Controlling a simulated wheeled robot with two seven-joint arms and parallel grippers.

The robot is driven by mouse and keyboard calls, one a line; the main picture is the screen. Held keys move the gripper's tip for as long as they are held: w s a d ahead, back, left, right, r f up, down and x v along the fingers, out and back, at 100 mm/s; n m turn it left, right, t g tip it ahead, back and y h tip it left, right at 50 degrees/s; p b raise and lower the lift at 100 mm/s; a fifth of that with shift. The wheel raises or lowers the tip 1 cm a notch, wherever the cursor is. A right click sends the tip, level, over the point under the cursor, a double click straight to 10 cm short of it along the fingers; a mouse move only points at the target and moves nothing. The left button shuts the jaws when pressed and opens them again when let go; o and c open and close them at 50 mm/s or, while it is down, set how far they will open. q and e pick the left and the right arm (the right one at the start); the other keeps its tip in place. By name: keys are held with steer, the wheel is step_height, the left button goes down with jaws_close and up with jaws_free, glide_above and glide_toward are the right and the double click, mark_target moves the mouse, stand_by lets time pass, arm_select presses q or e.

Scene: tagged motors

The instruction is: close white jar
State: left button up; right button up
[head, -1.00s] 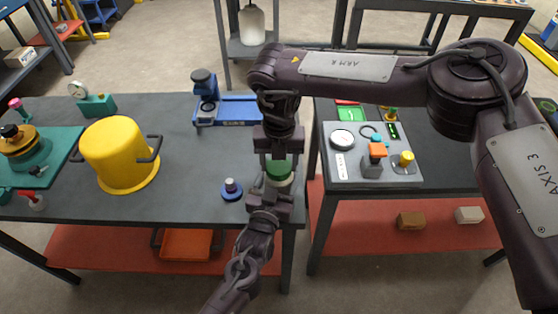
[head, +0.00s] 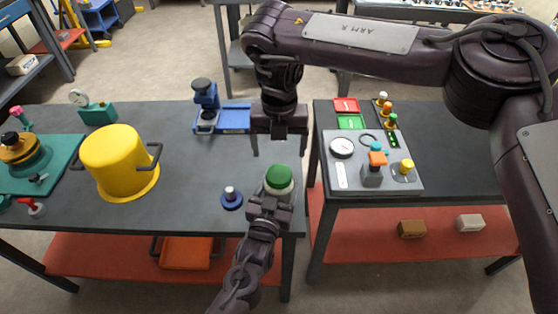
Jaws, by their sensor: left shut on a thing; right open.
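The white jar (head: 281,190) is near the right front edge of the left table in the head view. A green lid (head: 279,176) sits on top of it. My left gripper (head: 273,200) is shut on the jar from the front and hides much of its body. My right gripper (head: 279,145) is open and empty, pointing down above and behind the jar, clear of the lid. I cannot tell from here how tightly the lid sits.
A small blue-based knob (head: 231,198) stands left of the jar. A yellow pot (head: 120,164) and a blue stand (head: 208,105) are farther left and back. A grey panel (head: 345,180) with a gauge lies on the right table, past a narrow gap.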

steer(key=shift+r, duration=1.8)
arm_select(q)
steer(key=o, duration=2)
steer(key=shift+c, duration=0.2)
steer(key=shift+s, duration=0.15)
steer(key=b+v, duration=0.1)
steer(key=v, duration=0.6)
steer(key=shift+s+a, duration=0.1)
steer(key=shift+s, duration=0.15)
arm_select(e)
steer(key=shift+f, duration=0.45)
arm_select(q)
steer(key=shift+f, duration=0.1)
